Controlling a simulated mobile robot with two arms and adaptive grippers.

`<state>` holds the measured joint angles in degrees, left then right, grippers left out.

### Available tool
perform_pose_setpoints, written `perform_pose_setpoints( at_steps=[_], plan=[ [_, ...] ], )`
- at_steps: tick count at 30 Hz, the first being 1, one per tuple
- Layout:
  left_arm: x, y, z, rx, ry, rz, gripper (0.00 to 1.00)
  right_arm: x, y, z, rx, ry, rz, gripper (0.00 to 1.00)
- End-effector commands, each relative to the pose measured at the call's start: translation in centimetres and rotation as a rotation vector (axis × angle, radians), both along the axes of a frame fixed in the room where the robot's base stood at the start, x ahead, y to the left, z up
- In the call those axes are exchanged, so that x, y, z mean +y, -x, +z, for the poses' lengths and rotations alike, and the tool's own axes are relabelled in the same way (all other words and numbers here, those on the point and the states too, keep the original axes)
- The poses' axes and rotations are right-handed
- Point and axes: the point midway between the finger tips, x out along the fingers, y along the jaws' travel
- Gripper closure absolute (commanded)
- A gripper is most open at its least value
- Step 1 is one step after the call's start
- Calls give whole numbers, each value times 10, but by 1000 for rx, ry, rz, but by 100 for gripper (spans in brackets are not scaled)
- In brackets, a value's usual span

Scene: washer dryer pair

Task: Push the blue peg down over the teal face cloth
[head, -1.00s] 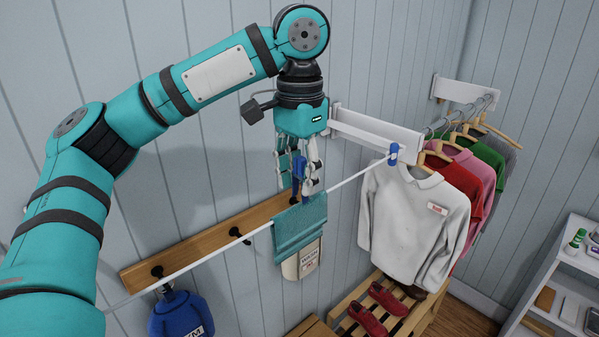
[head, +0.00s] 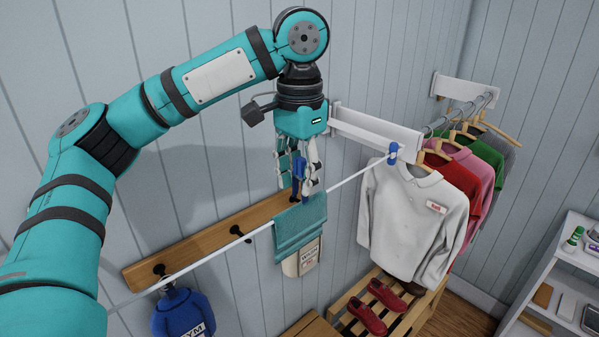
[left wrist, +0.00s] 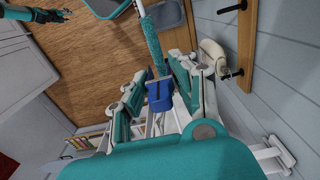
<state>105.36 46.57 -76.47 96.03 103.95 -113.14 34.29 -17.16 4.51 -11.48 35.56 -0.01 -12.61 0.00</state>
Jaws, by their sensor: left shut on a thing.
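The teal face cloth (head: 300,228) hangs folded over the white line in the head view. It shows edge-on in the left wrist view (left wrist: 153,48). My left gripper (head: 298,187) points down just above the cloth's top edge, shut on the blue peg (head: 298,168). In the left wrist view the peg (left wrist: 159,96) sits between the fingers, its far end close to the cloth and line. Whether the peg straddles the cloth is hard to tell. Part of my right arm with its gripper (left wrist: 48,15) shows small at the top left of the left wrist view.
The white line (head: 350,180) runs to a blue end fitting (head: 393,153). Behind it is a wooden hook rail (head: 200,243) with a blue bag (head: 183,315) and a cream bag (head: 303,260). A white shirt (head: 415,215) hangs to the right, above a slatted rack with red shoes (head: 367,317).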

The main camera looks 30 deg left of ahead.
Motion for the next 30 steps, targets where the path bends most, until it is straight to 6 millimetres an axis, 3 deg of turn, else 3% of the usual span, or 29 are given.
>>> perform_pose_setpoints(
  at_steps=[30],
  plan=[
    [0,0,-26,1,0,0,100,-1,1,-8,1,1,0,58]
  ],
)
